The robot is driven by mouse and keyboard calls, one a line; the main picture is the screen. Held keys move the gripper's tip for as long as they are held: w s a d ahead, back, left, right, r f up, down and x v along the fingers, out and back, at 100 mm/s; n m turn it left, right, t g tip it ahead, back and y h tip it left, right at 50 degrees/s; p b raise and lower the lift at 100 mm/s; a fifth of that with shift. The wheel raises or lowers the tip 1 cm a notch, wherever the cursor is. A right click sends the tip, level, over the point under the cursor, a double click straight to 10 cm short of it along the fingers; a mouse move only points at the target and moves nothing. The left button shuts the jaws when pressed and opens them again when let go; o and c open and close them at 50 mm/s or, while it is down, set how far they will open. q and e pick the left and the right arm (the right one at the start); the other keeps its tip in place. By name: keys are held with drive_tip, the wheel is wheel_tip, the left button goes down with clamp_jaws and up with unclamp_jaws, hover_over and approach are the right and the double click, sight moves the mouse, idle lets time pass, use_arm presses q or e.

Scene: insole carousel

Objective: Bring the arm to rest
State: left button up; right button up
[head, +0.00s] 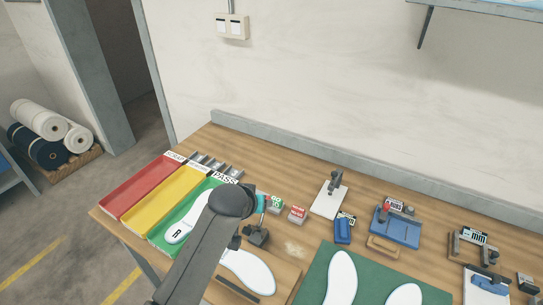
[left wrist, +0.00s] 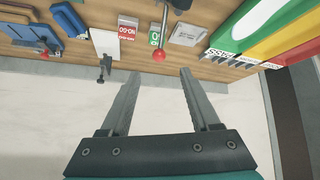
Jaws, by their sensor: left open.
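My left arm (head: 205,240) rises from the bottom of the head view and hides part of the green tray and the bench. My right gripper is in neither view.
On the bench stand red (head: 142,187), yellow (head: 173,201) and green (head: 163,243) trays; a white insole marked R (head: 181,230) lies in the green one. White insoles lie on a green mat (head: 375,276). A red-knobbed lever (left wrist: 159,54) is near my gripper in the wrist view.

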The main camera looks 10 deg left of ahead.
use_arm(q)
drive_tip(key=s+a+f+m+g, duration=0.1)
drive_tip(key=s+a+g, duration=0.1)
drive_tip(key=s, duration=1.3)
drive_tip(key=s+a+f+m+g, duration=0.1)
drive_tip(key=s+a+g, duration=0.15)
drive_tip(key=s, duration=1.25)
wheel_tip(320, 180, down, 32)
drive_tip(key=s+g+b, duration=0.2)
drive_tip(key=b, duration=0.9)
drive_tip(key=s+f+b, duration=0.3)
drive_tip(key=s+f, duration=0.2)
drive_tip(key=f, duration=0.3)
drive_tip(key=s+a+f+b, duration=0.1)
drive_tip(key=s+f+b, duration=0.2)
drive_tip(key=s+f, duration=0.2)
drive_tip(key=s+a+f+b, duration=0.1)
drive_tip(key=s+f+b, duration=0.2)
drive_tip(key=f, duration=0.7)
drive_tip(key=shift+s+f+m+g+y, duration=0.35)
drive_tip(key=shift+s+m+y, duration=0.05)
drive_tip(key=shift+s, duration=0.6)
